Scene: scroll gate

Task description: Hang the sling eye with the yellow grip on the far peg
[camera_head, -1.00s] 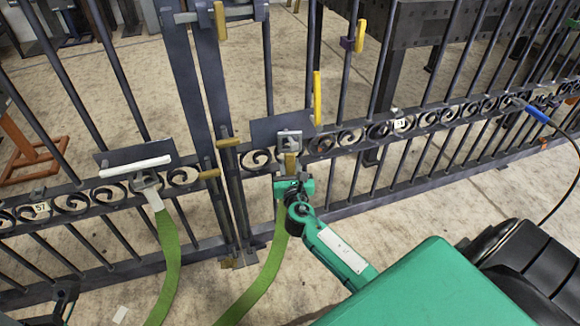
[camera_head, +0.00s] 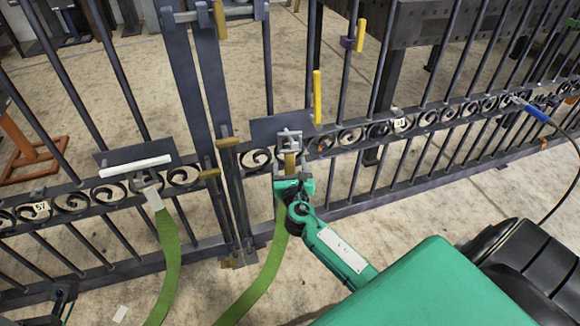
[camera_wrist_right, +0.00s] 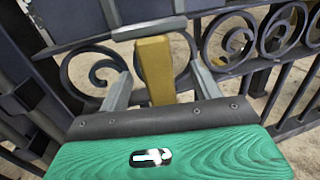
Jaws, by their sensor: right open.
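The yellow grip (camera_head: 290,160) hangs below a pale metal eye (camera_head: 289,138) in front of a dark plate on the gate. A green sling (camera_head: 262,275) runs down from it to the floor side. My right gripper (camera_head: 290,168) is open just below the eye, its fingers on either side of the grip. In the right wrist view the grip (camera_wrist_right: 155,70) stands upright between the two separated fingers (camera_wrist_right: 158,88). I cannot tell which fitting is the far peg. My left gripper is not clearly in view.
A second green sling (camera_head: 170,260) with a pale grip (camera_head: 153,199) hangs at the left, below a white bar (camera_head: 135,167). A yellow upright bar (camera_head: 317,98) stands right of the eye. Gate bars and scrollwork (camera_head: 430,118) surround my right arm.

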